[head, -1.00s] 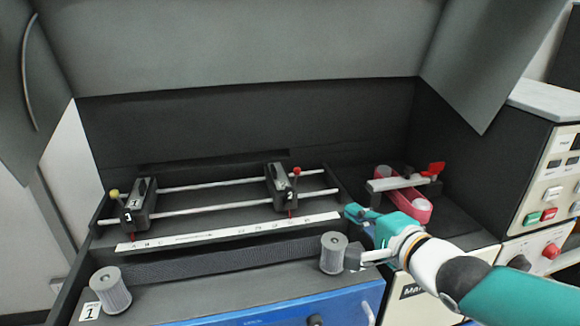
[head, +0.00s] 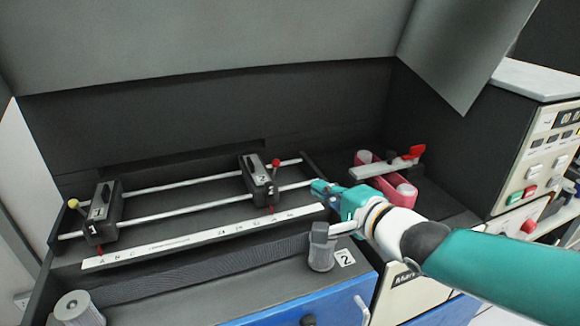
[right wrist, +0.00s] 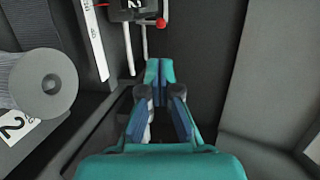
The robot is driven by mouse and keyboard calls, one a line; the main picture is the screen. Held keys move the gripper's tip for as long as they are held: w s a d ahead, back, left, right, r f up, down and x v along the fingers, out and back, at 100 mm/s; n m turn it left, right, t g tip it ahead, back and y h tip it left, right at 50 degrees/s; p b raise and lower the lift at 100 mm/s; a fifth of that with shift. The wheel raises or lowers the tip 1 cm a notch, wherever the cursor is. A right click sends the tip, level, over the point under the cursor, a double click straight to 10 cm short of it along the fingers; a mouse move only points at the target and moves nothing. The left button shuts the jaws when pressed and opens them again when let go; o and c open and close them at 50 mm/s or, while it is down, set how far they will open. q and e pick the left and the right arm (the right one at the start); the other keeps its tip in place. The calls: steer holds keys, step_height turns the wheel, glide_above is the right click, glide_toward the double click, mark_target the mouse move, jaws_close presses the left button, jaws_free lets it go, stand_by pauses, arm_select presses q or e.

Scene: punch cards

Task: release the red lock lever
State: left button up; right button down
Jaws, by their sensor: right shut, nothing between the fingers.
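A red lever (head: 413,152) sits at the right end of a light grey bar (head: 375,167) above a pink-red band looped round two rollers, in the right part of the machine. My right gripper (head: 322,189) is shut and empty. It is left of the red lever and apart from it, near the right end of the white scale strip. In the right wrist view its fingertips (right wrist: 158,68) are together over the dark machine floor. The red lever is not seen there. My left gripper is not in view.
Two black carriages sit on rails, one with a yellow knob (head: 73,204), one with a red knob (head: 276,163). A grey spool (head: 322,250) stands under my right arm. A dark raised cover (head: 210,40) hangs above.

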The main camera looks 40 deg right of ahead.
steer(key=shift+w+f, duration=0.1)
steer(key=shift+w, duration=0.1)
steer(key=b, duration=0.2)
glide_toward(278, 165)
steer(key=w, duration=0.2)
steer(key=w+f, duration=0.1)
steer(key=w, duration=0.2)
steer(key=shift+w+d, duration=0.2)
steer(key=shift+w, duration=0.1)
steer(key=shift+w+f, duration=0.2)
steer(key=shift+w, duration=0.45)
